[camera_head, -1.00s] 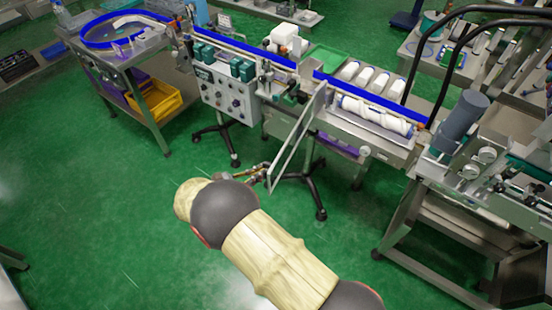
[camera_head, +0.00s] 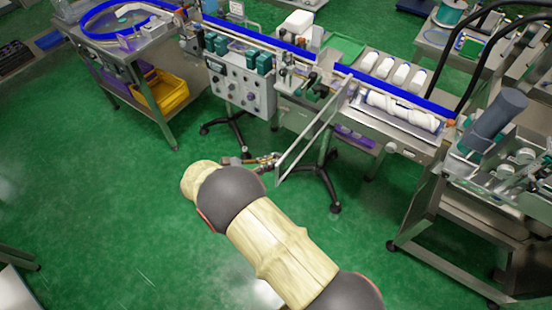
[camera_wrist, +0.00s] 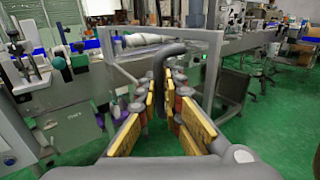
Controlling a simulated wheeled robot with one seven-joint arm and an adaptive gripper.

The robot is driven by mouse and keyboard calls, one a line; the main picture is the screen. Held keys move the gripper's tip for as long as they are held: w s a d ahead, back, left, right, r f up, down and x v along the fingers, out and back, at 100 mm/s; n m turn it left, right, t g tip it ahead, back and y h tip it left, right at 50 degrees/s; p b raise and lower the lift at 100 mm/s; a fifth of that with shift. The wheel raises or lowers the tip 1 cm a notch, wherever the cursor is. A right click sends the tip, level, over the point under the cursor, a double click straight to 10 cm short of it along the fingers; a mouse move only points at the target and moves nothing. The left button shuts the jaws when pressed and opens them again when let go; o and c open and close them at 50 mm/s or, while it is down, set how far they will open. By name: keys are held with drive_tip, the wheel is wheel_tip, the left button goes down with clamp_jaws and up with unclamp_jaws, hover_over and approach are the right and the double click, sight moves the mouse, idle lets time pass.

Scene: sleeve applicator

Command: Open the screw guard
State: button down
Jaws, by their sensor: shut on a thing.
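The screw guard (camera_head: 313,133) is a thin framed clear panel. It stands swung out from the machine front, its far end near the left end of the white screw (camera_head: 402,111). In the wrist view the guard (camera_wrist: 214,75) shows as a grey frame ahead. Its grey bent handle (camera_wrist: 161,72) lies between my fingers. My gripper (camera_head: 268,160) is at the guard's near edge and shut on the handle; its fingers also show in the wrist view (camera_wrist: 160,92). My arm hides part of the floor, not the guard.
The machine has a control box (camera_head: 240,85) left of the guard and a blue rail (camera_head: 395,90) above the screw. A wheeled stand leg (camera_head: 330,190) is just right of the guard. A yellow bin (camera_head: 165,92) sits at left. The green floor in front is open.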

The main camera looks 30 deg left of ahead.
drive_tip(key=c, duration=2.3)
unclamp_jaws()
drive_tip(key=shift+s, duration=0.1)
drive_tip(key=shift+a, duration=0.1)
drive_tip(key=v, duration=1.2)
drive_tip(key=shift+f, duration=0.1)
